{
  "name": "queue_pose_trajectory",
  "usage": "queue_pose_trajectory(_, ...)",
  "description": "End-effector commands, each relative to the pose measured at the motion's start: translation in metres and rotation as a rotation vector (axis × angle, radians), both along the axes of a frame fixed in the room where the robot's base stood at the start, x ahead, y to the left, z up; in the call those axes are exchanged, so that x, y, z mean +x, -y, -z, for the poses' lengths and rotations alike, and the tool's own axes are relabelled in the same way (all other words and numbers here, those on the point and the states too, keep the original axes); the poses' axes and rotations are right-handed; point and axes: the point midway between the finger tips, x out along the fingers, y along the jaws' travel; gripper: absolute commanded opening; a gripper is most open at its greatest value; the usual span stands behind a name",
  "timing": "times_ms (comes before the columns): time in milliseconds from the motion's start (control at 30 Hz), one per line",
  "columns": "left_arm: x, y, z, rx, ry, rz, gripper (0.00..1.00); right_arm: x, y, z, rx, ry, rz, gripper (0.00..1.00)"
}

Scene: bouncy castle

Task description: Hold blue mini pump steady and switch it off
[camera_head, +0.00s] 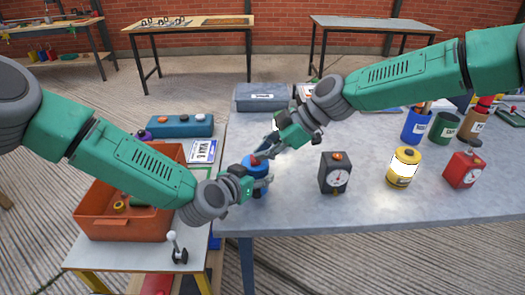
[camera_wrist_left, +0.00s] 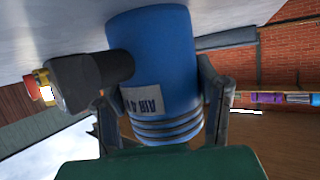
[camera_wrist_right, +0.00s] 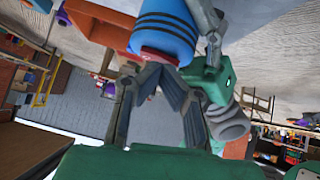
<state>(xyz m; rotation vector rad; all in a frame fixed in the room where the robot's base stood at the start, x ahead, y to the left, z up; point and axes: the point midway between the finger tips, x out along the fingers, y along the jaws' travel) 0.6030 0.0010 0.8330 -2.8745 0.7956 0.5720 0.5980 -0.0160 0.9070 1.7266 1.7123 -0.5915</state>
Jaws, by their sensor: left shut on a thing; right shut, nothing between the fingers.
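The blue mini pump (camera_head: 250,161) stands upright near the left edge of the grey table, with a red part on its top. My left gripper (camera_head: 262,182) is shut around its body; the left wrist view shows fingers on both sides of the blue pump (camera_wrist_left: 165,55), with a white label and a dark side fitting (camera_wrist_left: 85,80). My right gripper (camera_head: 262,153) is shut and empty, its fingertips close to the pump's top. In the right wrist view the fingertips (camera_wrist_right: 160,75) are just by the red top part (camera_wrist_right: 155,55); whether they touch it I cannot tell.
A black gauge box (camera_head: 335,172), a yellow can (camera_head: 403,167) and a red gauge box (camera_head: 463,169) stand to the right. An orange crate (camera_head: 105,225) is on a lower table at left, below my left arm. A grey case (camera_head: 262,97) lies behind.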

Motion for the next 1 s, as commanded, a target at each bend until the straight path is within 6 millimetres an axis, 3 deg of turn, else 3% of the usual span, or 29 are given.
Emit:
queue_pose_trajectory(267, -0.001, 0.0, 0.003, 0.002, -0.006, 0.001, 0.1, 0.001, 0.0, -0.004, 0.0, 0.002, -0.001, 0.0)
queue_pose_trajectory(500, -0.001, 0.0, 0.003, 0.002, -0.006, 0.001, 0.1, 0.006, 0.001, -0.044, 0.0, 0.005, 0.001, 0.0)
queue_pose_trajectory(800, -0.001, -0.001, 0.003, 0.002, -0.006, 0.0, 0.1, 0.014, 0.051, -0.09, 0.001, 0.003, 0.002, 0.0)
queue_pose_trajectory(1000, -0.001, 0.0, 0.003, 0.002, -0.006, 0.001, 0.1, 0.016, 0.067, -0.106, 0.0, 0.001, 0.001, 0.0)
